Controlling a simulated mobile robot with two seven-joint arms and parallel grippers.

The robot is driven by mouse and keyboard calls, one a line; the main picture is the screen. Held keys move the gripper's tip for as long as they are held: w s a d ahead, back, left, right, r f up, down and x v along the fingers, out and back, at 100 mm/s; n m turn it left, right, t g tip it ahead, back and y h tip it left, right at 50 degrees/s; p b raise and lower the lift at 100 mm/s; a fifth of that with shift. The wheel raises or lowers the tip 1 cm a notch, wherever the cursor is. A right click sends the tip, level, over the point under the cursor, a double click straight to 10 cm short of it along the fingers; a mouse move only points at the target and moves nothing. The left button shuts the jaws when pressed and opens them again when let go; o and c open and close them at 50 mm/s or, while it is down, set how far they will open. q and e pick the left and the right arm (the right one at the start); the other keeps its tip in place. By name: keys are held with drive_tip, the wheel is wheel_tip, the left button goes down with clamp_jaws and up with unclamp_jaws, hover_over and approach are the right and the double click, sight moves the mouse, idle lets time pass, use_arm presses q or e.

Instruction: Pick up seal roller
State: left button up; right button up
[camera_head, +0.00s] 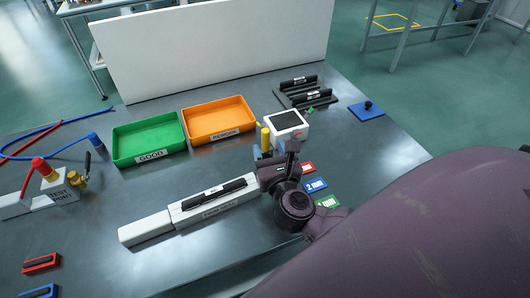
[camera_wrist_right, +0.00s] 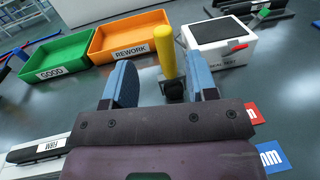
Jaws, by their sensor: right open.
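An upright yellow handle with a black lower end, which I take for the seal roller (camera_head: 265,138), stands on the grey table left of a white box. In the right wrist view the seal roller (camera_wrist_right: 166,52) shows between and beyond the blue fingers, nearer the right one. My right gripper (camera_head: 268,159) is open and empty, low over the table just in front of it. The open right gripper (camera_wrist_right: 163,82) also shows in the wrist view; I see no contact with the roller. My left gripper is not in view.
The white box (camera_head: 287,127) stands close right of the roller. A green tray (camera_head: 149,157) and an orange tray (camera_head: 218,139) lie to the left. A white fixture bar (camera_head: 147,228) with a black strip lies in front. Colored labels (camera_head: 316,186) lie to the right.

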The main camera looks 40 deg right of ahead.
sight(266, 139)
drive_tip(key=shift+d+x, duration=0.15)
drive_tip(key=shift+x, duration=1.7)
drive_tip(key=shift+d+x, duration=0.1)
drive_tip(key=shift+x, duration=1.8)
drive_tip(key=shift+s+f, duration=0.1)
clamp_jaws()
